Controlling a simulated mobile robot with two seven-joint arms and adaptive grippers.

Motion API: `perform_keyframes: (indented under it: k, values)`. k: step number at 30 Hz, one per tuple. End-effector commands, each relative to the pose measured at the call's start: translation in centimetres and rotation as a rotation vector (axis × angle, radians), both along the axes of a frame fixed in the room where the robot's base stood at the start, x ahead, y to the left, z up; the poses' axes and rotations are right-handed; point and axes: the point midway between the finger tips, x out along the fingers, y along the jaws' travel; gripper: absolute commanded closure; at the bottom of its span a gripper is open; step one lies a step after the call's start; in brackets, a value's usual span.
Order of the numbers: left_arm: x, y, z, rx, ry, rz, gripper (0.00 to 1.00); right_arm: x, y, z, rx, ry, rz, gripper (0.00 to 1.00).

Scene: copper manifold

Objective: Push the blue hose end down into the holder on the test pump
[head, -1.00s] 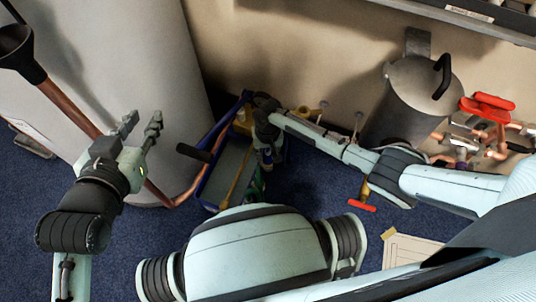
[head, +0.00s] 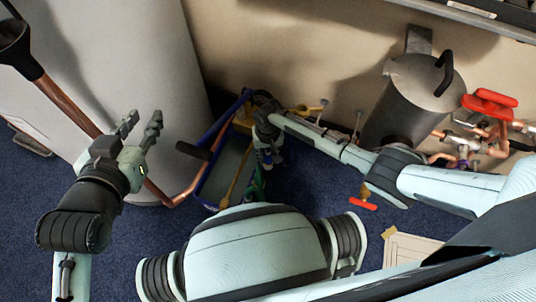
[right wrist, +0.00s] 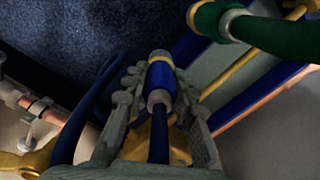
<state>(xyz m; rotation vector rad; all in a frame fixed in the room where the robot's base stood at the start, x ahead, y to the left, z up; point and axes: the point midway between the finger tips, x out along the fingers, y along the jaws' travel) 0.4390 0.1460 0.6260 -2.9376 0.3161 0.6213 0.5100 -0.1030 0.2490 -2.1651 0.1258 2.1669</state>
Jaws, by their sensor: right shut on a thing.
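The blue hose end (right wrist: 160,78), a blue sleeve with pale metal collars, sits between the fingers of my right gripper (right wrist: 158,88) in the right wrist view. The fingers are shut on it, and its dark blue hose runs toward the camera. In the head view my right gripper (head: 268,152) is over the right side of the test pump (head: 212,180), a blue tray with yellow parts; the arm hides part of it. I cannot make out the holder or whether the hose end touches it. My left gripper (head: 140,128) is open and empty, left of the pump.
A green hose (right wrist: 262,30) passes close to the hose end in the right wrist view. A white tank (head: 130,60) and copper pipe (head: 68,103) stand left. A grey canister (head: 412,95) and red-handled valves (head: 490,102) are along the wall at right.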

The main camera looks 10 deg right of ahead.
Motion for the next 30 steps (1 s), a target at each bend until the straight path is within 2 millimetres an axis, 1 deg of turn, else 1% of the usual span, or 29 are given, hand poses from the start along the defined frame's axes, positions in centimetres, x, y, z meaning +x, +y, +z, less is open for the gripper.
perform_keyframes:
  k: [5,13,14,19,27,30]
  values:
    - [0.0,0.0,-0.22,0.0,0.0,0.0,0.71,0.0,0.03,-0.35,0.0,0.0,0.0,1.0]
    - [0.01,0.0,-0.2,0.0,0.0,0.0,0.71,-0.01,0.04,-0.34,0.0,0.0,0.0,1.0]
    - [0.01,-0.01,-0.2,0.0,0.0,0.0,0.71,0.0,0.04,-0.33,0.0,0.0,0.0,0.7]
    - [0.01,0.0,-0.2,0.0,0.0,0.0,0.71,0.0,0.04,-0.33,0.0,0.0,0.0,0.5]
    - [0.0,0.0,-0.21,0.0,0.0,0.0,0.71,-0.04,0.02,-0.34,0.0,0.001,0.0,0.5]
    - [0.0,0.0,-0.21,0.0,0.0,0.0,0.71,0.0,0.06,0.09,0.001,0.0,0.0,0.5]
